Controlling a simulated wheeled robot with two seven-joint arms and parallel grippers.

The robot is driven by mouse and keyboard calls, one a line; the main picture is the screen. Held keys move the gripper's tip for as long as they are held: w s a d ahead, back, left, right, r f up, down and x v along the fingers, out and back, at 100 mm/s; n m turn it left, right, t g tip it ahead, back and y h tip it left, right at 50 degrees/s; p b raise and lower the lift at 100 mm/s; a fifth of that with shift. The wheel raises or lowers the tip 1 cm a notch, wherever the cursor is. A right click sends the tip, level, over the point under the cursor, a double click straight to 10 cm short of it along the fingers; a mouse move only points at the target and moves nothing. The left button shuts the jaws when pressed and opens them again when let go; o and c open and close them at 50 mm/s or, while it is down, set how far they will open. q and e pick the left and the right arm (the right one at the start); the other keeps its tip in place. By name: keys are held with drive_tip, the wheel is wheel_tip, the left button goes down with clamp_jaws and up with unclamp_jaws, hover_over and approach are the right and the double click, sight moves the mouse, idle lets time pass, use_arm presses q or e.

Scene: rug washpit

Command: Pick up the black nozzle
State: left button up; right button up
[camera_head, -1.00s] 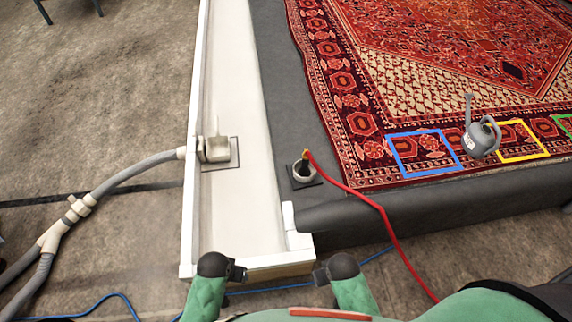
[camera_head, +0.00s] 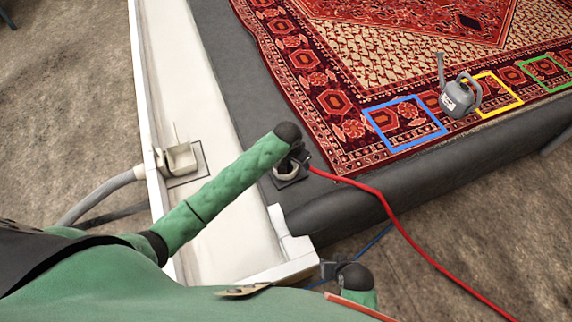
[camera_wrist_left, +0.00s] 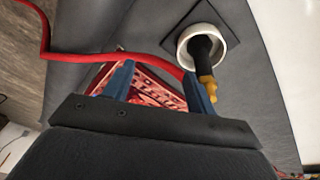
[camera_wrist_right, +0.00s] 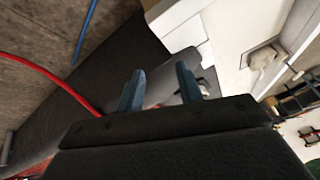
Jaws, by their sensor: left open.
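The black nozzle (camera_wrist_left: 205,48) stands in a white ring holder (camera_wrist_left: 185,45) in the left wrist view, its brass fitting (camera_wrist_left: 207,84) joined to a red hose (camera_wrist_left: 90,57). In the head view the holder (camera_head: 289,178) sits on the dark platform border, and my left gripper (camera_head: 300,156) hides most of the nozzle. My left gripper also shows in its wrist view (camera_wrist_left: 158,72), open and empty, with the nozzle and fitting beside and beyond its right finger. The hose crosses just beyond the fingertips. My right gripper (camera_head: 327,270) is open and empty (camera_wrist_right: 160,68), low near the trough's end.
A white trough (camera_head: 200,95) with a pale fitting (camera_head: 178,160) runs along the platform's left side. A patterned rug (camera_head: 345,90) covers the platform, with blue (camera_head: 405,123), yellow (camera_head: 497,93) and green (camera_head: 545,72) frames and a grey can (camera_head: 459,96). The red hose trails right.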

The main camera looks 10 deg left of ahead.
use_arm(q)
drive_tip(key=w+a+b, duration=0.1)
drive_tip(key=w+a, duration=0.1)
drive_tip(key=w+a+n+g+y+b, duration=0.1)
drive_tip(key=w+a, duration=0.1)
drive_tip(key=w, duration=0.1)
drive_tip(key=w+a+g+b, duration=0.1)
drive_tip(key=w, duration=0.1)
drive_tip(key=shift+w+a+y, duration=0.35)
drive_tip(key=shift+a+y, duration=0.05)
drive_tip(key=shift+s+a+f+n, duration=0.1)
drive_tip(key=shift+s+f+n, duration=0.05)
drive_tip(key=shift+f+n, duration=0.15)
wheel_tip(320, 180, down, 2)
drive_tip(key=shift+f, duration=0.1)
drive_tip(key=f, duration=0.2)
drive_tip(key=w+f, duration=0.1)
drive_tip(key=f, duration=0.1)
drive_tip(key=shift+a+f, duration=0.1)
drive_tip(key=shift+f, duration=0.5)
use_arm(e)
drive_tip(key=shift+w+a+f+t+y, duration=0.2)
drive_tip(key=shift+a+f+t+y, duration=0.3)
drive_tip(key=shift+a+f, duration=0.9)
use_arm(q)
drive_tip(key=c, duration=1)
use_arm(e)
drive_tip(key=shift+d, duration=0.1)
